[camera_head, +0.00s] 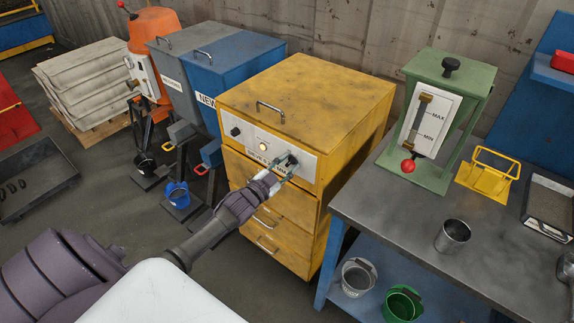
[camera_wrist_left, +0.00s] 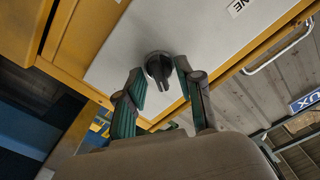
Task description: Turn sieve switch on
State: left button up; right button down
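The yellow sieve cabinet (camera_head: 310,92) stands in the middle of the head view. Its pale front panel (camera_head: 250,139) carries a dark knob (camera_head: 236,132), a glowing light (camera_head: 262,146) and a dark rotary switch (camera_head: 292,159) at the right end. My left gripper (camera_head: 284,166) is at that switch and partly covers it and the label. In the left wrist view the switch (camera_wrist_left: 158,70) lies between the tips of my left gripper (camera_wrist_left: 160,72). The fingers are apart, with small gaps showing beside the switch. Whether they touch it deeper down cannot be told. My right gripper is not in view.
A grey worktable (camera_head: 400,210) stands right of the cabinet, with a metal cup (camera_head: 452,236), a green gauge stand (camera_head: 445,110) and a yellow holder (camera_head: 488,170). Blue and grey bins (camera_head: 238,55) stand close at the cabinet's left. Drawers with handles sit below the panel.

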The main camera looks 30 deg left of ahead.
pick_arm(q)
jog(key=s, duration=1.2)
jog(key=shift+a, duration=0.45)
